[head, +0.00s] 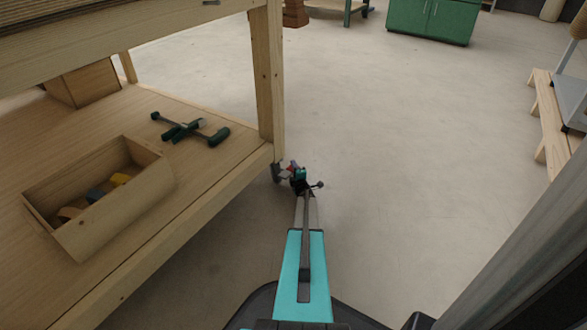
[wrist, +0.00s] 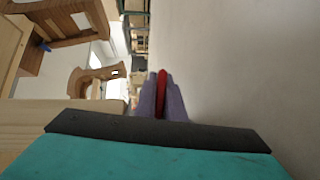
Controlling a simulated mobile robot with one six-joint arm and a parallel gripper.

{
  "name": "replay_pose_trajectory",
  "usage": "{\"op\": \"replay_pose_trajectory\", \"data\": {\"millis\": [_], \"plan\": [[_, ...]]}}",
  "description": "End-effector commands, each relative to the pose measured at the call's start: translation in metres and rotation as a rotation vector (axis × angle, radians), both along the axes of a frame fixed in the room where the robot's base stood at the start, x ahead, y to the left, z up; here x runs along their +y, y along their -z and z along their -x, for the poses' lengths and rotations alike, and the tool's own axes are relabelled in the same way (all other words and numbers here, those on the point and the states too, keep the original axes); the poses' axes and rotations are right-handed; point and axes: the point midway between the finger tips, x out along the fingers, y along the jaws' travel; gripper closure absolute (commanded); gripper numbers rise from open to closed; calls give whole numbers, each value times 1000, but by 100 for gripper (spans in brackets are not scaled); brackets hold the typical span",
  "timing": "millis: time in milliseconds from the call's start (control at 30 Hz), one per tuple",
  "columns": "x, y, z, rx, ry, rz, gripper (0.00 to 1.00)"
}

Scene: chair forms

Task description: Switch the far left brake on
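The workbench leg (head: 270,80) ends in a dark caster (head: 277,173) at the floor. A small red piece (head: 292,166), which looks like the brake lever, shows beside the caster. My gripper (head: 296,172) is low, just right of the caster and close to the red piece. In the wrist view my two purple-grey fingers (wrist: 162,98) point ahead, close together, with a red strip (wrist: 162,88) showing between them. I cannot tell whether they press on it or only stand around it. The brake's exact position is too small to make out.
The bench's lower shelf (head: 190,205) holds a wooden box (head: 125,215) with several blocks and a green-handled clamp (head: 190,128). A green cabinet (head: 432,18) stands at the back. A wooden bench (head: 548,120) is at the right. The floor (head: 400,130) between is clear.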

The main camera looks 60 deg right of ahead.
Motion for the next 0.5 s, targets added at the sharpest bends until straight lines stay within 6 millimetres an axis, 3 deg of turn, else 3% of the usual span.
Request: {"op": "replay_pose_trajectory", "data": {"millis": [500], "plan": [[-1,-1,0,0,-1,-58,100]]}}
